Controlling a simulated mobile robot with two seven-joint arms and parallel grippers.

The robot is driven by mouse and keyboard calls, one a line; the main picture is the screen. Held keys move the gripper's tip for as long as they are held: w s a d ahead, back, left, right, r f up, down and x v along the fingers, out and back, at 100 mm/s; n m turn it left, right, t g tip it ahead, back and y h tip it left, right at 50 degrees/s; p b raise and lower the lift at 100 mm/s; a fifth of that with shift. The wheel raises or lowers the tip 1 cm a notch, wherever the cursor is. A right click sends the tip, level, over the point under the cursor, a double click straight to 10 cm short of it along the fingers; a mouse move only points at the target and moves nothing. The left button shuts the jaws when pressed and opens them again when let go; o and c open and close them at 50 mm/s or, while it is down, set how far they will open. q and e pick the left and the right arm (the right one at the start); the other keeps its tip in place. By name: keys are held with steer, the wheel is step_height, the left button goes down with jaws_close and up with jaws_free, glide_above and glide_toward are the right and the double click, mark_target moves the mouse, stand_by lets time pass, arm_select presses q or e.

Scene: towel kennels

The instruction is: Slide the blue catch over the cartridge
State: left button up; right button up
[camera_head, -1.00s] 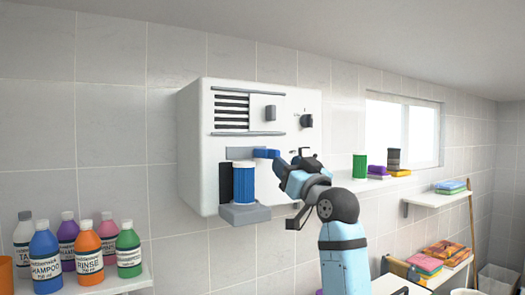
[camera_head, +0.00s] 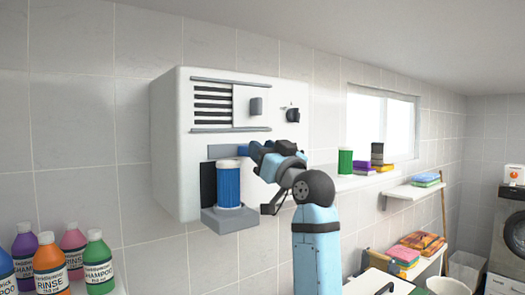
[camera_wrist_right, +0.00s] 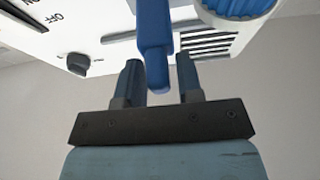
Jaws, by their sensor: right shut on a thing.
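The blue catch (camera_head: 243,151) sits on a grey strip on the front of the white wall unit (camera_head: 170,130), above the blue cartridge (camera_head: 228,180). The cartridge stands upright on the unit's grey ledge (camera_head: 230,219). My right gripper (camera_head: 254,154) is shut on the catch and partly hides it. In the right wrist view, the catch (camera_wrist_right: 154,45) runs down between the fingertips of the right gripper (camera_wrist_right: 158,80). The ribbed cartridge (camera_wrist_right: 238,6) shows at the top right there. My left gripper is out of view.
The unit has a louvred vent (camera_head: 212,104) and a knob (camera_head: 292,115) above the catch. Several bottles (camera_head: 95,262) stand on a shelf at lower left. A green canister (camera_head: 345,162) stands on the sill at right. Open air lies in front of the unit.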

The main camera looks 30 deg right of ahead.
jaws_close()
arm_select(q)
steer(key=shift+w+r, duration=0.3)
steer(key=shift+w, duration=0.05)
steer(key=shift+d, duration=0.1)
arm_select(e)
steer(key=a, duration=0.6)
steer(key=shift+s, duration=0.4)
steer(key=shift+o, duration=2.4)
jaws_free()
steer(key=shift+a+f, duration=0.1)
steer(key=shift+a, duration=0.1)
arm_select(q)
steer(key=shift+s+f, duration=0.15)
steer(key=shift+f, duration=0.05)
arm_select(e)
steer(key=shift+w+a, duration=0.1)
steer(key=shift+a, duration=0.05)
arm_select(q)
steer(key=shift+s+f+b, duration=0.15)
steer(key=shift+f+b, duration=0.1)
steer(key=shift+b, duration=0.35)
arm_select(e)
steer(key=v, duration=1.4)
